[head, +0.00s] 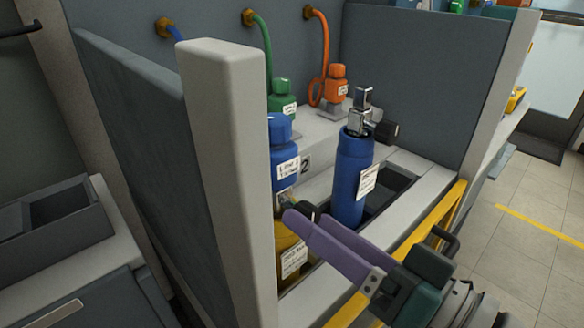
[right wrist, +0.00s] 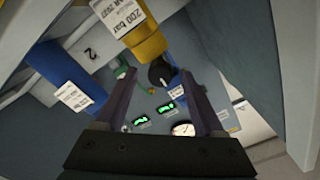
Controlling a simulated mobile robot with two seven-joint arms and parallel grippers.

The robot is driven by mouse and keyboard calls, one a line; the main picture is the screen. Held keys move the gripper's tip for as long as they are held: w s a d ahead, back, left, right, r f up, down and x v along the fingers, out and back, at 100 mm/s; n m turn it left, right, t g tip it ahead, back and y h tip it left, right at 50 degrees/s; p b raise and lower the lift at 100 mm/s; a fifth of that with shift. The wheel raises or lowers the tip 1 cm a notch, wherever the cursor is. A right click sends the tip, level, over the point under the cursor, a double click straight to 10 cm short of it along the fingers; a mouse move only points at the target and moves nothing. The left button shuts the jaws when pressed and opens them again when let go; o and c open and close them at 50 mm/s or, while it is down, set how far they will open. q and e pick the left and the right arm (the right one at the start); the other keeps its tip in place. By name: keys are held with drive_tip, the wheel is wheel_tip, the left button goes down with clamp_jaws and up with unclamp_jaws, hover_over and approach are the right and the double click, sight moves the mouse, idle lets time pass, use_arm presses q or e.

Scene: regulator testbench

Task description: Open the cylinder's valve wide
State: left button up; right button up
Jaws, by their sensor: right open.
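A yellow cylinder (head: 290,262) with a white label stands low behind the front post, partly hidden by the post and my right gripper. In the right wrist view the yellow cylinder (right wrist: 141,32) comes in from the top, and its black valve knob (right wrist: 160,73) shows between my fingertips. I cannot tell whether they touch it. My right gripper (head: 307,218) is open, with purple fingers; it also shows in the right wrist view (right wrist: 157,78). A blue cylinder (head: 349,177) with a metal valve and black knob (head: 386,131) stands upright beyond it. My left gripper is out of view.
A blue regulator (head: 283,160) is close behind the post (head: 222,150). Green (head: 282,100) and orange (head: 336,88) hose units stand at the back. A yellow rail (head: 425,232) edges the bench's right side. Grey partitions (head: 425,75) enclose the bay.

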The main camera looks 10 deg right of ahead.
drive_tip(key=shift+w+a, duration=0.4)
drive_tip(key=shift+w, duration=0.1)
clamp_jaws()
idle(0.3)
